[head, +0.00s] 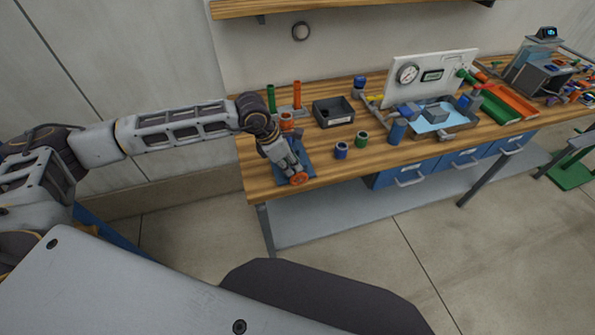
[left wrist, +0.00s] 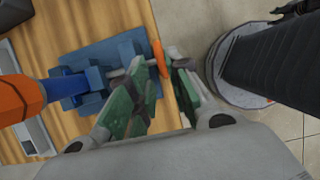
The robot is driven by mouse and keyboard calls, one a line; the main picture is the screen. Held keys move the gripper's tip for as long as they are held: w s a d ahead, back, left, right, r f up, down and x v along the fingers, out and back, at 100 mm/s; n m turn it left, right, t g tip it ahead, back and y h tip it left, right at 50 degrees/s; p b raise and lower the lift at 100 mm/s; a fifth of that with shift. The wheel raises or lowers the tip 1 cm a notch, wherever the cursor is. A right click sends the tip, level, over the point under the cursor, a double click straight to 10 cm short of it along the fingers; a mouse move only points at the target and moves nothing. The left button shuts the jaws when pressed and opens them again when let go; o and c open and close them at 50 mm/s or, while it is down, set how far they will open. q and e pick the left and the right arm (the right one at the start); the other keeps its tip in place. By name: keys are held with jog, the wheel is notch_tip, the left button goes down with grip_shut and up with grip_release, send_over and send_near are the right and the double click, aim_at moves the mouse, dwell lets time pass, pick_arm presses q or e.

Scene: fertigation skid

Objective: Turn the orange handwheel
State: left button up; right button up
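The orange handwheel (head: 299,178) stands near the front left corner of the workbench, on a blue mount (head: 308,170). In the left wrist view the handwheel (left wrist: 161,60) is seen edge-on, on a grey stem that runs to the blue mount (left wrist: 82,80). Part of the wheel is hidden in the head view. My right gripper is in neither view.
Green and orange upright posts (head: 271,98), a black bin (head: 333,112), and blue and green cups (head: 341,151) stand near the mount. A gauge panel (head: 430,75) and blue tray (head: 440,118) are farther right. The floor in front is clear.

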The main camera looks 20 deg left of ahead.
aim_at(297, 174)
pick_arm(q)
jog(key=shift+p+x, duration=0.35)
jog(key=shift+x, duration=2.5)
jog(key=shift+r, duration=0.1)
grip_shut()
